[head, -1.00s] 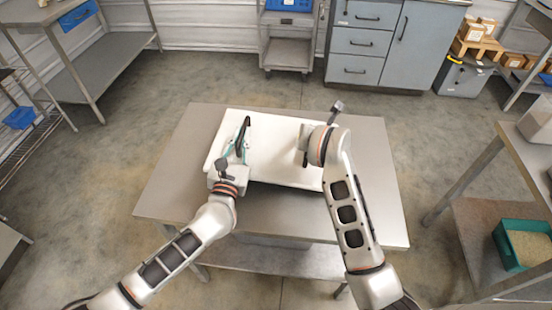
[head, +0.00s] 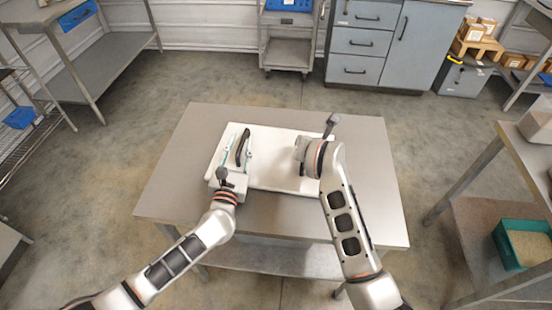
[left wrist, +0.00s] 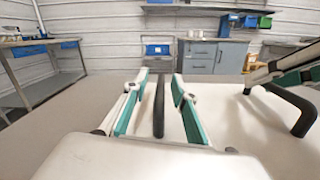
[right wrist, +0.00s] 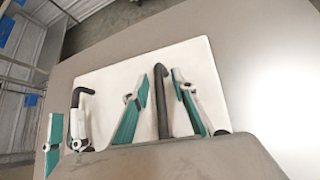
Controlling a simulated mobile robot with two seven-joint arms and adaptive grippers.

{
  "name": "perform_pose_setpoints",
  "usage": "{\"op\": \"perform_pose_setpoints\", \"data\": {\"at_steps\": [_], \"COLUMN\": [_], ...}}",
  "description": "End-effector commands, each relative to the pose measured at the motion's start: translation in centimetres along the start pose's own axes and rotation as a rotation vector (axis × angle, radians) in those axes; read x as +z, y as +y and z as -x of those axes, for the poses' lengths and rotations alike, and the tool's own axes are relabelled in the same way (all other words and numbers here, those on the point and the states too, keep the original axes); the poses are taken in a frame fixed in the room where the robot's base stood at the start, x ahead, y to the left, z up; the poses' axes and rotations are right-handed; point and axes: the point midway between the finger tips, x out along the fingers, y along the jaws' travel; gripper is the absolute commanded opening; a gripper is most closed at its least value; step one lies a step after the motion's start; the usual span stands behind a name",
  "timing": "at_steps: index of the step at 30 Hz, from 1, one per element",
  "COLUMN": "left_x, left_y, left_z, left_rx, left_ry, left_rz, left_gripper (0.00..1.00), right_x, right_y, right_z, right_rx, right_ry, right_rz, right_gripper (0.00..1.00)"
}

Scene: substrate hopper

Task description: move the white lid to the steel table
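The white lid (head: 276,152) lies flat on the steel table (head: 372,195), left of and behind its middle. It has two black handles. My left gripper (head: 241,152) is open, its teal fingers on both sides of the left handle (left wrist: 159,105) with gaps to it. My right gripper (right wrist: 163,95) is open around the right handle (right wrist: 160,110), also with gaps. The left gripper and left handle (right wrist: 76,100) also show in the right wrist view.
The steel table is bare around the lid, mostly at the right and front. A side table (head: 505,165) at the right has a teal bin (head: 522,243) on its lower shelf. A cart (head: 286,40) and grey cabinets (head: 375,45) stand at the back.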

Motion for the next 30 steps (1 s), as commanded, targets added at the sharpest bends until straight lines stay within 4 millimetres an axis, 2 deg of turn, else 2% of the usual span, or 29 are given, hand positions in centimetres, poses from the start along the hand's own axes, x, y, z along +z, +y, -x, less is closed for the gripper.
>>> {"op": "perform_pose_setpoints", "data": {"at_steps": [1,14,24,30], "left_x": [0.0,0.1,0.0,0.0], "left_y": [-0.1,-0.3,-0.3,-0.2], "left_z": [0.0,0.6,5.4,7.4], "left_rx": [-0.001,-0.006,-0.007,-0.005], "left_ry": [0.0,-0.001,0.001,0.0], "left_rz": [0.0,0.001,0.0,0.001], "left_gripper": [0.27,0.27,0.27,0.27], "right_x": [-0.1,0.1,0.3,0.3], "right_y": [0.6,0.6,0.6,0.6], "right_z": [0.1,0.1,0.1,0.1], "right_rx": [0.009,0.01,0.009,0.009], "right_ry": [0.002,-0.001,-0.003,-0.003], "right_rz": [0.0,-0.002,-0.004,-0.004], "right_gripper": [0.26,0.26,0.26,0.26]}}
